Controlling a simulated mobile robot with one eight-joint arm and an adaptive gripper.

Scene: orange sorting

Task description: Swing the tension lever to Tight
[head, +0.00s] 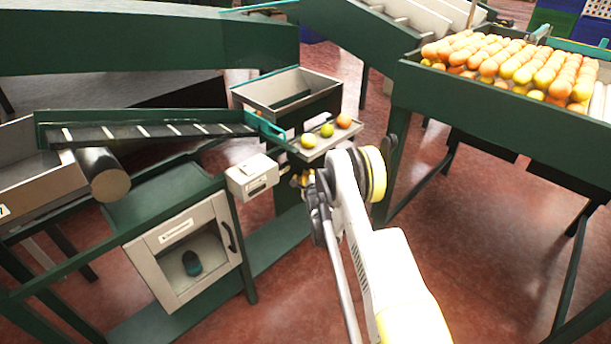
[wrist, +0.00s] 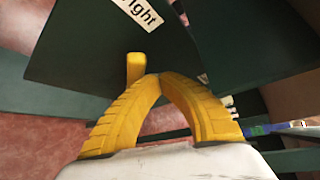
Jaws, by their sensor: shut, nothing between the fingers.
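My gripper (wrist: 154,80) is shut and empty in the wrist view, its two yellow fingers meeting at the tips in front of a dark green panel (wrist: 85,50). A short yellow upright piece (wrist: 135,68), which looks like the lever's handle, stands just left of the fingertips. It is partly behind the left finger, and I cannot tell whether they touch. A white label (wrist: 140,12) reading "ight" is above it, cut by the frame's top. In the head view my gripper (head: 304,180) is beside the green stand, mostly hidden by my arm; the lever cannot be made out there.
A small tray (head: 328,142) with several fruits lies just above my gripper. A grey control box (head: 252,177) is to its left, over a cabinet (head: 185,250). A green table (head: 480,110) piled with oranges stands at right. The red floor between is clear.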

